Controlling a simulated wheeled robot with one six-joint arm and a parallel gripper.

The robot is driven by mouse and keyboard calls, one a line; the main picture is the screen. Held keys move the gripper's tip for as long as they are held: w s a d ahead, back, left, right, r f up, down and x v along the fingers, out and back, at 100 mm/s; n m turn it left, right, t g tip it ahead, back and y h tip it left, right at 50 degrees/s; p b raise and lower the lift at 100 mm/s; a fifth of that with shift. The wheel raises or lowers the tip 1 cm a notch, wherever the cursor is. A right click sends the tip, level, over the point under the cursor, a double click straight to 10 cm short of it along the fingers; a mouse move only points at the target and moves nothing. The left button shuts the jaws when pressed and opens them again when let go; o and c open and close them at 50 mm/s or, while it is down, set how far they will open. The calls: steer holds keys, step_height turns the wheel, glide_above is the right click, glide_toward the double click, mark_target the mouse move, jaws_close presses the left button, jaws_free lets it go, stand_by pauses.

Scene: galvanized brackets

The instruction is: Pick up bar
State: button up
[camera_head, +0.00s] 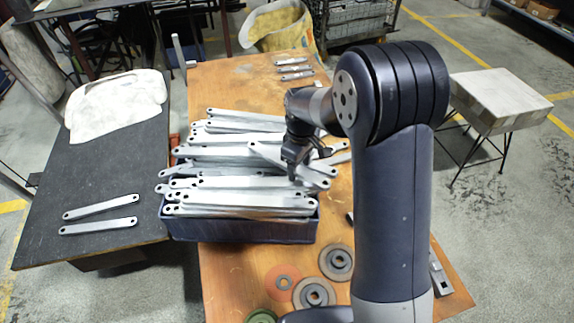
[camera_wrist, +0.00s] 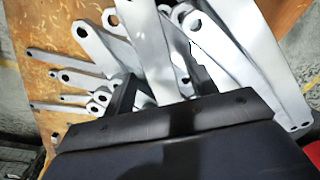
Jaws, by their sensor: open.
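Several silver galvanized bars (camera_head: 240,184), with a hole at each end, are heaped in a dark blue crate (camera_head: 240,231) and stick up above its rim. My gripper (camera_head: 296,168) points down at the right end of the heap, close to the upper bars. In the wrist view, my gripper (camera_wrist: 163,84) has its two black fingers apart, and a pale bar (camera_wrist: 148,45) shows between them. Its lower part is hidden behind the gripper body. I cannot tell whether the fingers touch any bar.
The crate stands on a wooden table (camera_head: 230,75). Grinding discs (camera_head: 315,292) lie near its front, and a few small bars (camera_head: 293,67) lie at the back. Two bars (camera_head: 98,228) and a white cloth-like piece (camera_head: 115,103) lie on the dark left table. A block-topped stand (camera_head: 500,98) is right.

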steer(key=shift+c, duration=0.5)
jaws_close()
